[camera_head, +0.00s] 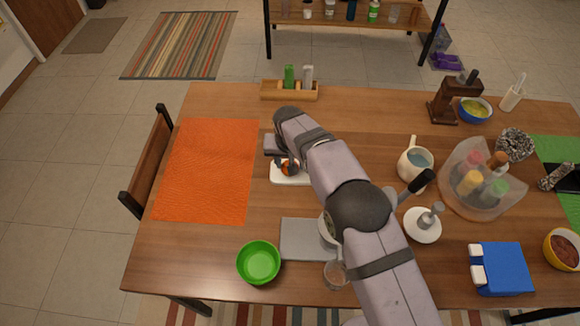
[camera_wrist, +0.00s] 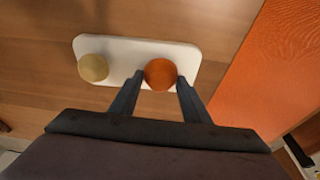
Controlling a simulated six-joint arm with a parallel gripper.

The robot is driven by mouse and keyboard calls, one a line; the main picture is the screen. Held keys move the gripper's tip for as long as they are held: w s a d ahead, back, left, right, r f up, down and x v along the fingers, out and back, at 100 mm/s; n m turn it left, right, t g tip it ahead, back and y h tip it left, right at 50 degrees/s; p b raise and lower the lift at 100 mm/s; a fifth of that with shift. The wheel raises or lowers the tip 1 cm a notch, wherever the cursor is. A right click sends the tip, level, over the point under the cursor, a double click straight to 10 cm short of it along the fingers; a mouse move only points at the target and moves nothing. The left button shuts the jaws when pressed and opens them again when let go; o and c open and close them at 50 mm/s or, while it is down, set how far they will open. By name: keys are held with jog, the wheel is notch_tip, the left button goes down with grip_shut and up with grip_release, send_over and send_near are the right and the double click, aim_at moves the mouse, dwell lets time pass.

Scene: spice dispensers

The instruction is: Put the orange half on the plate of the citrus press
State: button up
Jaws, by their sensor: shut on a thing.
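The orange half (camera_wrist: 160,74) sits at one end of a white board (camera_wrist: 125,48). In the wrist view my gripper (camera_wrist: 157,80) has a finger on each side of it and is shut on it. It looks still at the board; I cannot tell if it is lifted. In the head view the orange half (camera_head: 288,168) is partly covered by my gripper (camera_head: 281,160), over the white board (camera_head: 290,179). A yellowish round piece (camera_wrist: 93,68) lies at the board's other end. I cannot clearly identify the citrus press; a brown stand with a lever (camera_head: 445,100) is at the back right.
An orange mat (camera_head: 207,170) lies left of the board. A green bowl (camera_head: 258,262) and grey slab (camera_head: 300,240) are nearer. A cream pitcher (camera_head: 414,162), a white round item (camera_head: 422,225) and a clear bottle holder (camera_head: 470,208) stand right of my arm. A wooden rack (camera_head: 289,91) is behind.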

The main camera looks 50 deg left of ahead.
notch_tip(320, 180, up, 10)
jog(key=p, duration=0.5)
jog(key=shift+p, duration=0.3)
dwell(0.8)
dwell(0.4)
jog(key=s+d+r+p, duration=0.1)
jog(key=s+d+r, duration=0.15)
jog(key=d, duration=0.55)
jog(key=s+d+r+n+p, duration=0.15)
jog(key=d+r, duration=0.25)
jog(key=d, duration=0.4)
jog(key=s+d+r+m, duration=0.1)
jog(key=s+d+r, duration=0.15)
jog(key=d, duration=0.55)
jog(key=shift+n, duration=0.25)
jog(key=shift+w+d+f+p, duration=0.1)
jog(key=shift+f+p, duration=0.1)
jog(key=shift+f, duration=1.3)
jog(key=shift+w+d+f+p, duration=0.1)
jog(key=shift+f+p, duration=0.1)
jog(key=shift+f, duration=2.9)
jog(key=shift+f, duration=0.1)
